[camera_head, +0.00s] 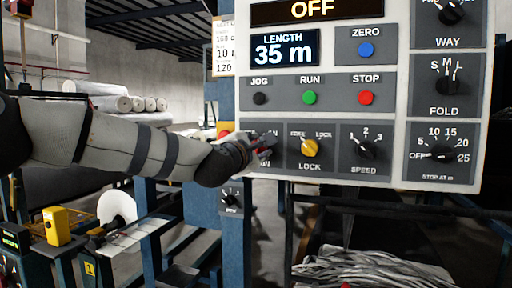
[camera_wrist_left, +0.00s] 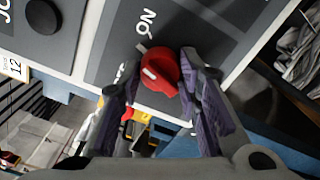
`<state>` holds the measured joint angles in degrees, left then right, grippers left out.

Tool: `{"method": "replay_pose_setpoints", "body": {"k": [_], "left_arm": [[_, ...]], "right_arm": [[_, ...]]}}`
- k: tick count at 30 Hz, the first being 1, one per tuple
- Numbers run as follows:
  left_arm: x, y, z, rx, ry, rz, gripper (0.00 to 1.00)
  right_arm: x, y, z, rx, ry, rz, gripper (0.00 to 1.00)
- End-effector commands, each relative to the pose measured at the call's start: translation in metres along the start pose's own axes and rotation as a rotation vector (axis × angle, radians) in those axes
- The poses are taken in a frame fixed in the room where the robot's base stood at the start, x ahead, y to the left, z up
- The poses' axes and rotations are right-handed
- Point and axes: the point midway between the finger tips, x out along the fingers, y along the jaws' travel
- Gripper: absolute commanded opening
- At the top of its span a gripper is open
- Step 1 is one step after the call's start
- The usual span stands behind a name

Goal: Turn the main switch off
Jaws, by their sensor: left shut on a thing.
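The main switch is a red rotary knob (camera_wrist_left: 160,72) with a white pointer mark, on a dark grey plate; the word ON shows beside it in the left wrist view. My left gripper (camera_wrist_left: 160,95) has its two purple-padded fingers on either side of the knob and is shut on it. In the head view, my left gripper (camera_head: 262,145) reaches the panel's lower left corner and covers most of the switch. The top display (camera_head: 312,10) reads OFF in orange. My right gripper is not in view.
The light control panel (camera_head: 398,103) also carries a yellow LOCK knob (camera_head: 310,148) just right of my gripper, a SPEED knob (camera_head: 366,150), and JOG, RUN and STOP buttons above. A blue post (camera_head: 236,240) stands below. Grey folded material (camera_head: 370,268) lies under the panel.

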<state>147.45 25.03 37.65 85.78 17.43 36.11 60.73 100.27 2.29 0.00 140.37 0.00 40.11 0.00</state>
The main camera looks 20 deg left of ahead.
Motion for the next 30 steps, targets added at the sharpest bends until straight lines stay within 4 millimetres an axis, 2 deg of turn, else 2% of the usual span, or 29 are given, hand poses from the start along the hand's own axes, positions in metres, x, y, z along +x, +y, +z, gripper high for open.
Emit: {"method": "replay_pose_setpoints", "body": {"k": [21,30], "left_arm": [[0.001,-0.002,-0.002,-0.679,0.002,-0.001,0.03],[0.001,-0.002,-0.002,-0.913,0.001,0.0,0.03]], "right_arm": [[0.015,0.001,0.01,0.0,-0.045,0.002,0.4],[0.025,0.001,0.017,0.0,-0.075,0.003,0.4]]}}
